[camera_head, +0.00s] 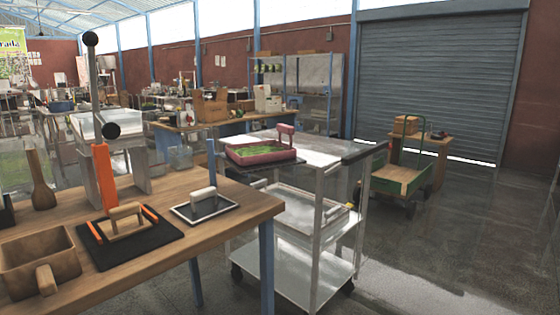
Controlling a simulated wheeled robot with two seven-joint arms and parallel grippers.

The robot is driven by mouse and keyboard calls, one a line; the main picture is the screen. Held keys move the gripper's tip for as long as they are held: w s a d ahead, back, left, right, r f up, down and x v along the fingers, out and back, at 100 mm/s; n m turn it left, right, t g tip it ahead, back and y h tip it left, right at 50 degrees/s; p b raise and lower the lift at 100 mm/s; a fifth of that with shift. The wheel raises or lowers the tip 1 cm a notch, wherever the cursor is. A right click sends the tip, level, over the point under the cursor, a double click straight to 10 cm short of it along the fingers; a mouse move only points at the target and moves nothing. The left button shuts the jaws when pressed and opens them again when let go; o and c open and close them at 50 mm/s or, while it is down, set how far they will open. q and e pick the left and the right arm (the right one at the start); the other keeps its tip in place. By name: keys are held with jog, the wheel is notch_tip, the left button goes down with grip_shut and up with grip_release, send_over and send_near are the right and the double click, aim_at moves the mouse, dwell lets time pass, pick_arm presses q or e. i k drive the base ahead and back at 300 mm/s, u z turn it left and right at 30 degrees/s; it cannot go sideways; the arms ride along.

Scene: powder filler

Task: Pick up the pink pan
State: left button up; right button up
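The pink pan (259,159) rests on the left part of the top of a metal cart (322,150), just past the wooden table. It is a shallow rectangular pan with green contents. A pink handle stands up at its back right corner. Neither of my grippers shows in the head view.
The wooden table (235,212) in front holds a wooden box with a handle (40,262), a black mat (130,247), a dark plate with a pale handle (204,205) and an upright lever device (104,175). A green cart (400,178) stands behind. Floor at right is clear.

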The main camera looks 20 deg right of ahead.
aim_at(247, 154)
jog(key=u, duration=0.35)
jog(key=k, duration=0.3)
jog(key=z, duration=1.3)
jog(key=i, duration=0.8)
jog(key=u, duration=0.2)
